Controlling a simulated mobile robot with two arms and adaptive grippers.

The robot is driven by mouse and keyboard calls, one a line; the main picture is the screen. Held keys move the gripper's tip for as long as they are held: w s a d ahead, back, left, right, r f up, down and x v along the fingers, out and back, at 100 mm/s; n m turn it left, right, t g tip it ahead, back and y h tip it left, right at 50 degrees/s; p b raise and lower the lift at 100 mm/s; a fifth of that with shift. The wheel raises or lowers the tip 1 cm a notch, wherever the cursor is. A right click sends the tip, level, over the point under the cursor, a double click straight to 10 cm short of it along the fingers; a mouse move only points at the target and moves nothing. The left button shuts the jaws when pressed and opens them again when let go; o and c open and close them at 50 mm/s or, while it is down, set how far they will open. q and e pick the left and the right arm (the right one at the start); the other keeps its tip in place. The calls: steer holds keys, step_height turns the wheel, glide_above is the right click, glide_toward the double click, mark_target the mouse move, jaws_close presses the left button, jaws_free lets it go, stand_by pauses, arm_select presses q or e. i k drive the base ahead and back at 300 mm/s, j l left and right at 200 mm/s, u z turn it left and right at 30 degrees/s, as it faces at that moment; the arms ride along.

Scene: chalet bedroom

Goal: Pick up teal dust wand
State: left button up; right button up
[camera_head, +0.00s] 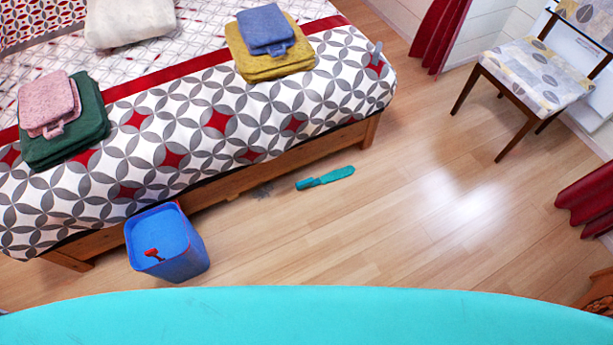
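A teal dust wand (325,178) lies flat on the wooden floor, just in front of the bed's lower edge. Its narrower blue-teal end points left and its broader teal end points right. A small grey patch (262,190), perhaps dust, is on the floor to the left of the wand, close to the bed frame. Neither of my grippers shows in the head view, and nothing touches the wand.
A blue bin (167,245) with a red item on it stands left, against the bed (190,140). Folded towels (64,120) lie on the bed. A chair (535,80) stands upper right. A large turquoise surface (300,315) fills the bottom. The floor right of the wand is clear.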

mark_target(336, 174)
steer(key=i+l+u, duration=0.15)
steer(key=u, duration=0.2)
steer(key=l+u, duration=0.4)
steer(key=i+l+u, duration=0.15)
steer(key=u, duration=0.2)
